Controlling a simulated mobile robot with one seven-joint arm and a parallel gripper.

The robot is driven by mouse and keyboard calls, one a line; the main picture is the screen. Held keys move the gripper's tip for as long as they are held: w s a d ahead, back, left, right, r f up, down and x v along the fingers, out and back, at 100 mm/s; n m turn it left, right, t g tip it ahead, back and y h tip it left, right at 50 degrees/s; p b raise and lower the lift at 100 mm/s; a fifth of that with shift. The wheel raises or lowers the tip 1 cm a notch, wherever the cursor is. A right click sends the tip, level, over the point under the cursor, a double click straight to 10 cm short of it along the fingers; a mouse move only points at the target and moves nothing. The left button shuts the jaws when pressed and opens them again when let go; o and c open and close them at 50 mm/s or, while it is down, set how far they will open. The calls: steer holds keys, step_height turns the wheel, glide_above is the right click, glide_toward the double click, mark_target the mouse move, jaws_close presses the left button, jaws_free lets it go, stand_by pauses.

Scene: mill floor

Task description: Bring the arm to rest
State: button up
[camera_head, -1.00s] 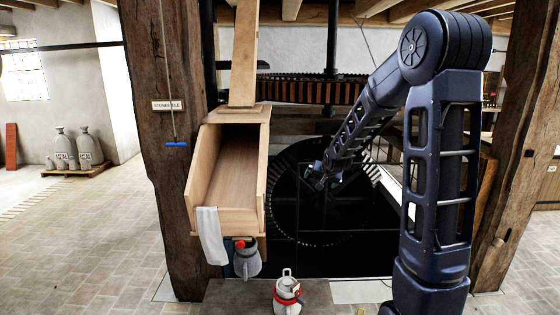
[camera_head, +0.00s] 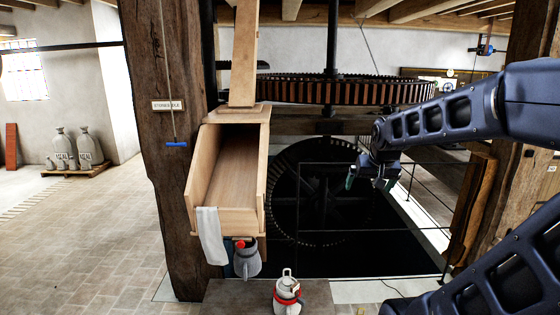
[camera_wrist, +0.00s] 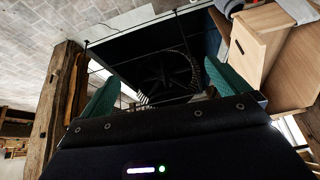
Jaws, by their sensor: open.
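My gripper (camera_head: 372,180) is in the air right of the wooden chute, in front of the dark gear pit. It also shows in the wrist view (camera_wrist: 160,95), with its two green fingers wide apart and nothing between them. My arm is folded at the right side of the head view, its forearm reaching left across the picture.
A wooden chute (camera_head: 232,180) with a white cloth (camera_head: 211,236) stands beside a thick post (camera_head: 170,130). A red-banded can (camera_head: 287,296) stands on a low bench (camera_head: 235,295). A thin railing (camera_head: 298,205) fronts the pit.

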steer(key=s+d+g, duration=0.1)
steer(key=s, duration=0.9)
steer(key=shift+s+d+n, duration=0.25)
steer(key=shift+n, duration=0.15)
stand_by(1.4)
